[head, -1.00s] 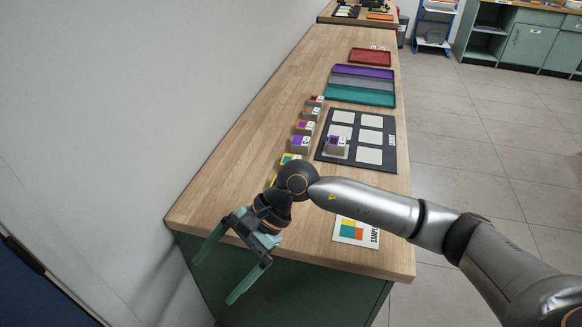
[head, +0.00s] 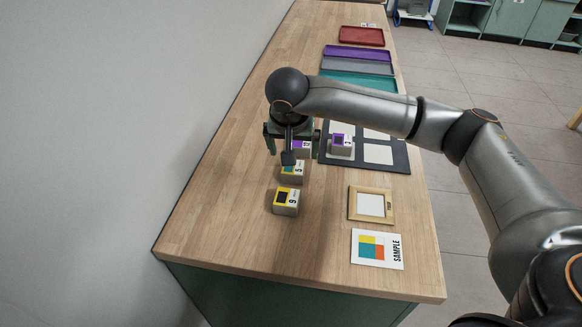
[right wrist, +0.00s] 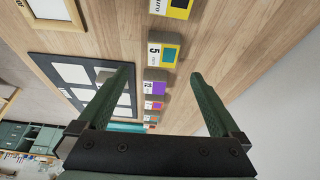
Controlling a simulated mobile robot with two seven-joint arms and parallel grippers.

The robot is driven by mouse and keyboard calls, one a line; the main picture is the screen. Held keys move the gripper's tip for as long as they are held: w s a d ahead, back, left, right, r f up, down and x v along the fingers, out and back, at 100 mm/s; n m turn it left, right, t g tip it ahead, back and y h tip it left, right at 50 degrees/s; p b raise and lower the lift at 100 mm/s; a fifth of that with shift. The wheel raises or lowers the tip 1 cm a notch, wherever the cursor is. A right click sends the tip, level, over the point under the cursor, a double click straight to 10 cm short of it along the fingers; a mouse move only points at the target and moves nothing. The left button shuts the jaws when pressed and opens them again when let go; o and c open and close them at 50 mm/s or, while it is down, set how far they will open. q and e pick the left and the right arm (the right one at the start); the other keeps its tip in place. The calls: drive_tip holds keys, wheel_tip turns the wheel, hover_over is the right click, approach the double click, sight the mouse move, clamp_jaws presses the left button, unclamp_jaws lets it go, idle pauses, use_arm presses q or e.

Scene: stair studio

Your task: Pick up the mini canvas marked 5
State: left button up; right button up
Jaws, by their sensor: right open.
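The mini canvas marked 5 (head: 292,172) is a small block with a yellow and teal top, standing in a row on the wooden table. In the right wrist view the canvas marked 5 (right wrist: 163,54) lies just beyond the fingertips, roughly midway across them. My right gripper (head: 293,153) is open and empty above the row, and hides part of it in the head view. Its two green fingers (right wrist: 161,76) are spread wide in the right wrist view. My left gripper is not in view.
A yellow-topped canvas (head: 286,202) stands nearer, and a purple one (head: 301,146) farther. A dark mat (head: 396,160) with white squares, bearing a purple canvas (head: 341,145), lies to the right. A wooden frame (head: 353,205) and sample card (head: 377,249) lie front right. The table's left front is clear.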

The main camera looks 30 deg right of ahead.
sight(293, 169)
drive_tip(key=x, duration=0.4)
drive_tip(key=p+x, duration=0.1)
drive_tip(key=x, duration=0.4)
drive_tip(key=shift+a, duration=0.25)
drive_tip(key=shift+c, duration=0.4)
drive_tip(key=c, duration=1.3)
drive_tip(key=shift+r, duration=0.1)
